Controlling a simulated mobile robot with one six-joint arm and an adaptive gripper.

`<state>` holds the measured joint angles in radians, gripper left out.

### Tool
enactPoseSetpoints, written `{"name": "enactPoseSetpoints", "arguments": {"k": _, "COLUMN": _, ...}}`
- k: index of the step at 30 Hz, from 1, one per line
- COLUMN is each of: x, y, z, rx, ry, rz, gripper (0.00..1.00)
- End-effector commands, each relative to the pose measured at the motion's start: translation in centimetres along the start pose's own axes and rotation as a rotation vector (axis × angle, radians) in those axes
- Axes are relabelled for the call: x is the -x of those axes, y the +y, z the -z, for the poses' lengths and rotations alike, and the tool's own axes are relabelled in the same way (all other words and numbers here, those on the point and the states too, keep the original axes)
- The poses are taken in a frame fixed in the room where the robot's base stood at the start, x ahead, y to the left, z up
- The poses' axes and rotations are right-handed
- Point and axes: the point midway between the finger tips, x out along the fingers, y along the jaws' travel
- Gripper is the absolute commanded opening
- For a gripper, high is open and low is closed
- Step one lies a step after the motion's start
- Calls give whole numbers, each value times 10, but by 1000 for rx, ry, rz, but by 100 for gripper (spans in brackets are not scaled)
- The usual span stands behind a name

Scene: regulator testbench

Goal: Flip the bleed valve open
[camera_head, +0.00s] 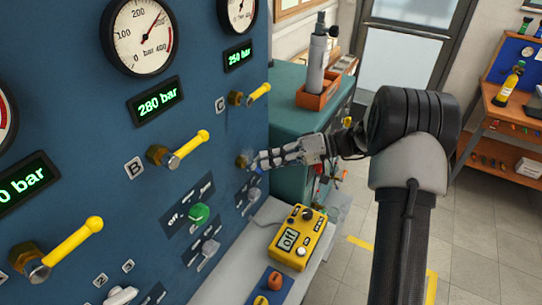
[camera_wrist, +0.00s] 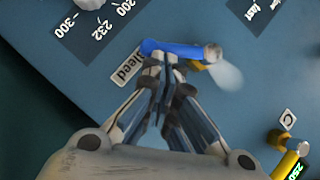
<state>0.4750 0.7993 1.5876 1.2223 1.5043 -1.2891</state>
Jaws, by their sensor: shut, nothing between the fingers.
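The bleed valve (camera_wrist: 185,49) shows in the wrist view as a blue lever on a brass body, beside a label reading "Bleed" (camera_wrist: 126,68). The lever lies along the panel, with its grey pivot cap at the right end. A pale, blurred plume spreads from beside the pivot. My gripper (camera_wrist: 166,60) is shut and empty, its fingertips right at the lever; I cannot tell whether they touch it. In the head view my gripper (camera_head: 255,162) is at the panel's right side, by the brass valve body (camera_head: 241,162), and hides most of the lever.
The blue panel (camera_head: 75,125) carries gauges, green displays and several yellow-handled valves, one (camera_head: 258,93) above my gripper. A grey cylinder (camera_head: 317,62) stands in an orange holder behind. Floor at right is open.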

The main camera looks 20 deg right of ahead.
Motion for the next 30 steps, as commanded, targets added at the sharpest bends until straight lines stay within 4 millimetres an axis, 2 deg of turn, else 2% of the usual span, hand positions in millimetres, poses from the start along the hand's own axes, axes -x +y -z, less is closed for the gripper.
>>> {"name": "enactPoseSetpoints", "arguments": {"k": 6, "x": -7, "y": 10, "z": -11, "rx": -169, "ry": -1, "rz": 113, "gripper": 0}}
{"name": "enactPoseSetpoints", "arguments": {"k": 16, "x": -16, "y": 16, "z": -23, "rx": -371, "ry": 0, "rz": 248, "gripper": 0}}
{"name": "enactPoseSetpoints", "arguments": {"k": 30, "x": -21, "y": 17, "z": -30, "rx": -372, "ry": 0, "rz": 248, "gripper": 0}}
